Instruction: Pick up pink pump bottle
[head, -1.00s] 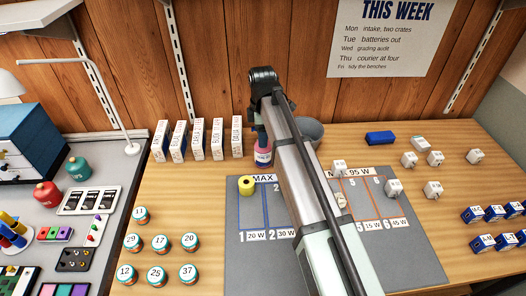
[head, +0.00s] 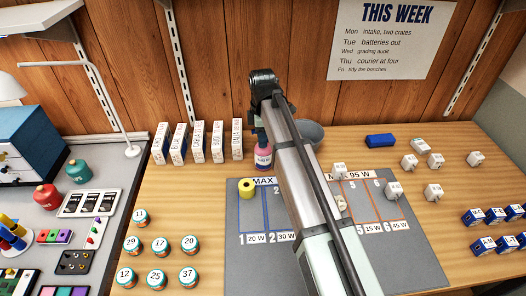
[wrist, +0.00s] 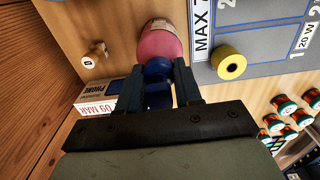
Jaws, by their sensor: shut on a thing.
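The pink pump bottle (head: 263,151) has a dark blue top and a pale label. In the head view it is near the back of the wooden bench, just behind the grey mat and right of the row of white boxes. In the wrist view its pink body (wrist: 160,42) points away from me, and its blue top (wrist: 158,70) is between the two fingers. My gripper (wrist: 157,84) is shut on that blue top. In the head view my arm partly hides the gripper. I cannot tell whether the bottle's base touches the bench.
White phone boxes (head: 199,142) stand close on the left. A grey bowl (head: 311,133) sits just right, partly behind my arm. A yellow roll (head: 246,188) is on the grey mat (head: 250,265). White plug blocks (head: 393,190) and a blue block (head: 380,140) lie right.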

